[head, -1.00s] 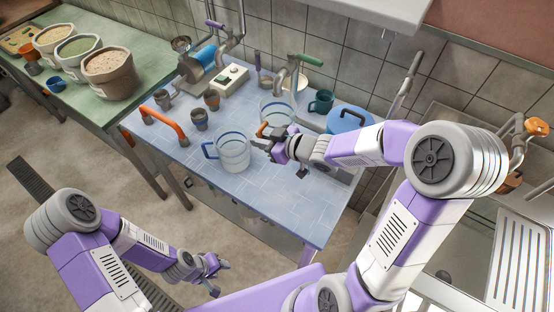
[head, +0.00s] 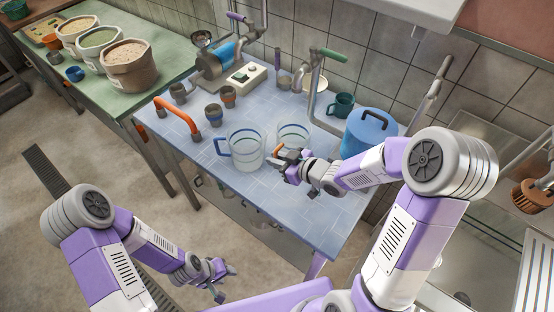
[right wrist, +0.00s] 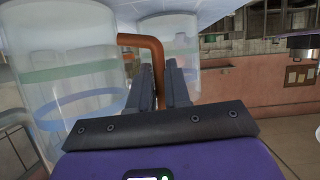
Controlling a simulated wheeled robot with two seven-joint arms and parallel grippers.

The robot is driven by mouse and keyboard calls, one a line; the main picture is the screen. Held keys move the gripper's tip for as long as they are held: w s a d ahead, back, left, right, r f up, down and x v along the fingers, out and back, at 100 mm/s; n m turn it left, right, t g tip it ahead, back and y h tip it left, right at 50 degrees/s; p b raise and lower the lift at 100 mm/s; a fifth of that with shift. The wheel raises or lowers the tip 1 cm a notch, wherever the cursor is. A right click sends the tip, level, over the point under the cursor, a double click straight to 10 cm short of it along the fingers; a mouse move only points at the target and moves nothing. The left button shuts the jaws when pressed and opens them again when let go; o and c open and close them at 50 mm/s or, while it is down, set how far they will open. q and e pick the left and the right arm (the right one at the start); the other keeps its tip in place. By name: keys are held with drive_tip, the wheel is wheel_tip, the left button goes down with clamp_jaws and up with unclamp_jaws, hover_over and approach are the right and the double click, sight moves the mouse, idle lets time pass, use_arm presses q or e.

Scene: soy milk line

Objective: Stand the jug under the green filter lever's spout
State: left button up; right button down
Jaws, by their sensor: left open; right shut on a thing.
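The clear jug (head: 296,133) with an orange handle is beside the blue-handled jug on the blue table. My right gripper (head: 283,158) is shut on its orange handle (right wrist: 152,42), which shows between the fingers in the right wrist view. Whether its base touches the table I cannot tell. The green filter lever (head: 333,55) tops a grey pipe spout (head: 315,82) behind the jug; the jug is in front of the spout, apart from it. The blue-handled clear jug (head: 247,146) stands to the left. My left gripper (head: 224,280) is open and empty, low over the floor.
A blue lidded pot (head: 368,135) and a green mug (head: 341,104) stand to the right of the spout. The table front (head: 290,205) is clear.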

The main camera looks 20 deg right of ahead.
drive_tip(key=shift+f, duration=0.1)
drive_tip(key=c, duration=1.5)
unclamp_jaws()
drive_tip(key=shift+f, duration=0.1)
drive_tip(key=o, duration=0.4)
drive_tip(key=shift+r, duration=0.2)
drive_tip(key=shift+p+v, duration=1.85)
drive_tip(key=shift+v, duration=4.2)
drive_tip(key=shift+w+r, duration=0.1)
